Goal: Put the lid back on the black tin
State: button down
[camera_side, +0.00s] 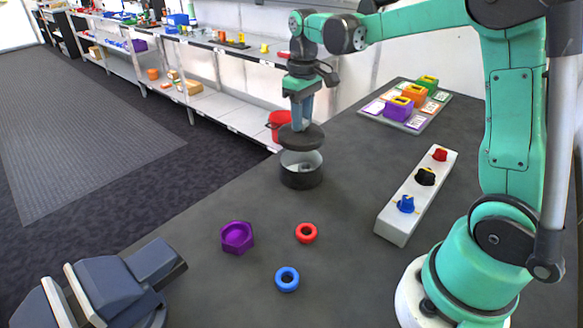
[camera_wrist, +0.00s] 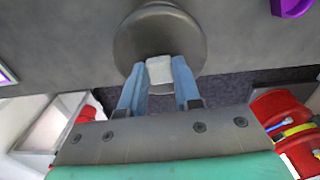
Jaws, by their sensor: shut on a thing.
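The black tin (camera_side: 301,177) stands upright and open on the dark table in the side view, its pale inside showing. Its dark round lid (camera_side: 301,139) is held roughly level just above the tin, with a gap between them. My gripper (camera_side: 300,124) points down and is shut on the lid's knob. In the wrist view my gripper (camera_wrist: 160,78) has its two blue fingers on either side of a white knob on the grey lid (camera_wrist: 135,40). The lid hides the tin in the wrist view.
A purple hex nut (camera_side: 237,237), a red ring (camera_side: 306,233) and a blue ring (camera_side: 287,279) lie in front. A white block with knobs (camera_side: 393,226) is at the right. A tray of coloured blocks (camera_side: 431,120) stands at the back. The table's left edge is near the tin.

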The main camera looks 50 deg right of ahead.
aim_at(302, 140)
jog(key=shift+f, duration=2.85)
jog(key=shift+f, duration=0.2)
jog(key=shift+c, duration=0.3)
grip_release()
jog(key=shift+r, duration=0.15)
jog(key=shift+r, duration=3.4)
